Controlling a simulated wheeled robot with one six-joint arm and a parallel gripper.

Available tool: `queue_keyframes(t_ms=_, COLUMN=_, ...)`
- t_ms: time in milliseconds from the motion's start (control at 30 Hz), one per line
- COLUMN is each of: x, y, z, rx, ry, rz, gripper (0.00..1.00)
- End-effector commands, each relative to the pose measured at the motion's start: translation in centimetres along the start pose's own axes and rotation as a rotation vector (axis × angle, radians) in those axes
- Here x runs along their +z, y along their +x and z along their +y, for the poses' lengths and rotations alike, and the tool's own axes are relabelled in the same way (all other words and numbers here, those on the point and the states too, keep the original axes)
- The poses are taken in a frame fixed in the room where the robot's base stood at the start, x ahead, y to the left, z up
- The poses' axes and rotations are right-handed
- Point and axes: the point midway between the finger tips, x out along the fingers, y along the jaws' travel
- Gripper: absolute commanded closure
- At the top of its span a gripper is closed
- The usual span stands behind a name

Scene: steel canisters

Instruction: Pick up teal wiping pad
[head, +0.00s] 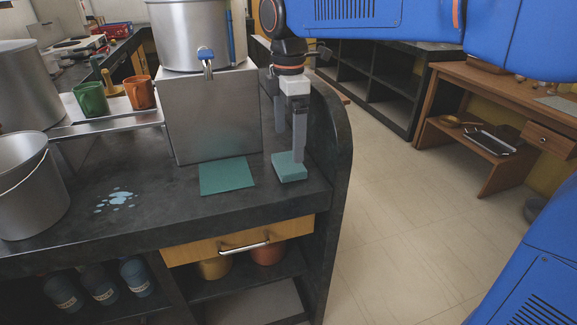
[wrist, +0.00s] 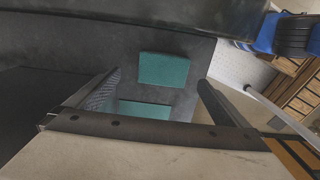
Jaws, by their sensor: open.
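The teal wiping pad (head: 289,169) is a small thick block lying flat on the dark counter near its right end. My gripper (head: 291,145) points down over it, fingers apart, with nothing held. The nearer finger overlaps the pad's top in the head view; I cannot tell whether it touches. In the wrist view the pad (wrist: 163,70) lies between the fingertips, with a gap on each side. A thin flat teal square (head: 227,176) lies just left of the pad, and it also shows in the wrist view (wrist: 145,110), partly hidden by my gripper's body.
A steel box (head: 215,118) with a large pot (head: 190,35) on top stands behind the teal square. A dark upright end panel (head: 330,140) rises right of the pad. A pale blue spill (head: 117,199) and a steel bucket (head: 28,185) are to the left.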

Motion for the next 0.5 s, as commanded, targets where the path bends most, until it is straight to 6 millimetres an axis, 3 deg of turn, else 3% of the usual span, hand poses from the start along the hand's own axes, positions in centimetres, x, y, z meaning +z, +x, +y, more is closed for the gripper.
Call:
queue_keyframes(t_ms=233, x=-0.1, y=1.5, z=-0.2, rx=-0.001, ry=0.000, rz=0.000, gripper=0.00)
queue_keyframes(t_ms=500, x=-0.2, y=5.0, z=-0.7, rx=-0.002, ry=0.001, rz=-0.001, gripper=0.00)
